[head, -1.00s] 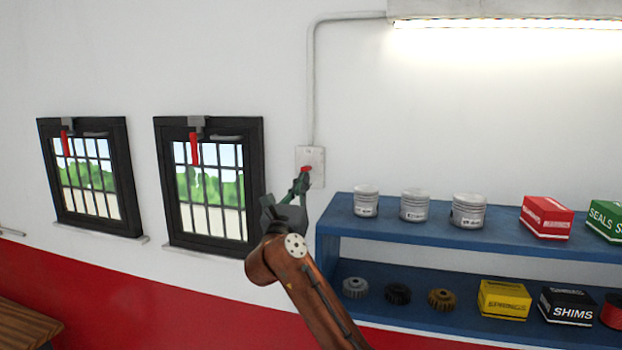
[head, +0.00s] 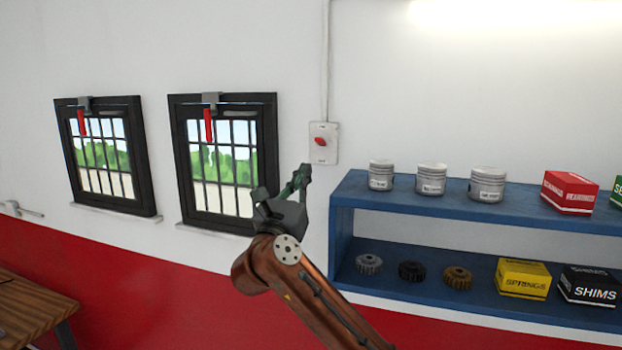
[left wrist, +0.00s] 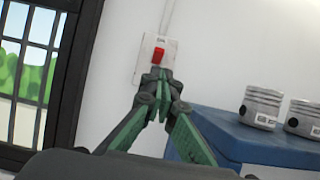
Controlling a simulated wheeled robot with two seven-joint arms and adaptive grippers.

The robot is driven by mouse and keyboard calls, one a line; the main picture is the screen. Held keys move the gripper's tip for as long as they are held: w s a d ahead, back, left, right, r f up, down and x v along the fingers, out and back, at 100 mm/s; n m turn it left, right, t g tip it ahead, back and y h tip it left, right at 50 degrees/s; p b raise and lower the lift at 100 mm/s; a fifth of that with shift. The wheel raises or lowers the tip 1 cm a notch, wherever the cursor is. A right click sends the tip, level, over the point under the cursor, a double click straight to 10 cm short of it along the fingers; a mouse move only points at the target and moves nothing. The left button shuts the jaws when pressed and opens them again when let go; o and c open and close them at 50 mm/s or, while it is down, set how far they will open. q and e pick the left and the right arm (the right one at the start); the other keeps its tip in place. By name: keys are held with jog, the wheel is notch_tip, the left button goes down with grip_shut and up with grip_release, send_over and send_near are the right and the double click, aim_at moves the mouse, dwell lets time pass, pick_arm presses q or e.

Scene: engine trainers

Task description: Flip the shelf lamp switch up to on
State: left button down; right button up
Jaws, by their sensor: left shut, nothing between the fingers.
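The lamp switch is a pale wall plate (head: 324,151) with a red toggle (head: 320,141), between the right window and the blue shelf. The red toggle also shows in the left wrist view (left wrist: 158,54), on the upper part of its plate, just beyond the fingertips. My left gripper (head: 303,171) is shut and empty, below and left of the toggle and apart from it in the head view. In the left wrist view the closed fingertips (left wrist: 158,77) cover the lower part of the plate. The lamp's glow (head: 510,10) is bright at the top right. My right gripper is not in view.
A blue shelf (head: 420,213) stands right of the switch, with pistons (head: 431,179), gears and boxes on it. Two barred windows are on the left; the nearer one (head: 180,160) is beside my arm. A wooden table (head: 35,310) is at lower left.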

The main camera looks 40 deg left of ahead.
pick_arm(q)
jog(key=shift+s+d+r, duration=0.1)
jog(key=shift+s+d, duration=0.05)
jog(key=shift+s, duration=0.3)
jog(key=shift+s+d+r, duration=0.1)
jog(key=shift+s, duration=0.35)
jog(key=shift+f, duration=0.1)
